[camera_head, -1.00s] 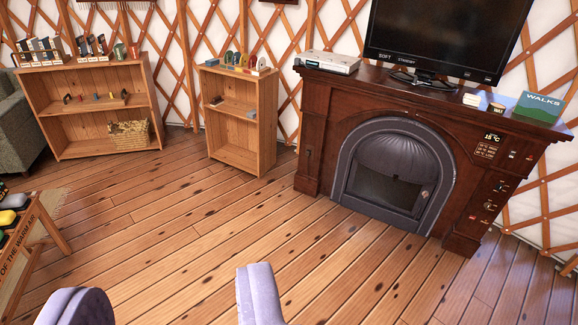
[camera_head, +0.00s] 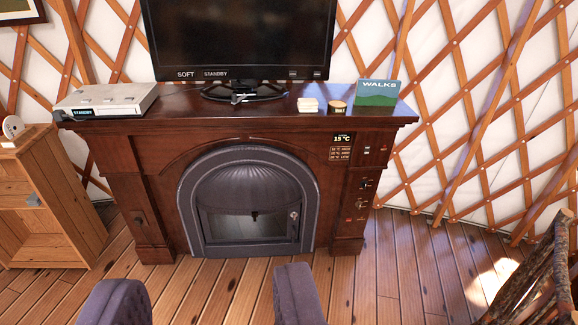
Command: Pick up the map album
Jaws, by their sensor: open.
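A green and teal album marked "WALKS" (camera_head: 377,93), which looks like the map album, stands at the right end of the dark wooden mantel (camera_head: 205,101). It is upright, with its front facing me. My gripper (camera_head: 208,282) shows its two purple-grey fingers at the bottom of the view, wide apart with nothing between them. It is well short of the mantel and lower left of the album in the picture.
A black television (camera_head: 240,38) stands mid-mantel, with a grey box (camera_head: 106,99) to its left. A pale stack (camera_head: 308,105) and a small round wooden item (camera_head: 336,106) sit left of the album. A twig-framed object (camera_head: 545,275) stands lower right. Floor ahead is clear.

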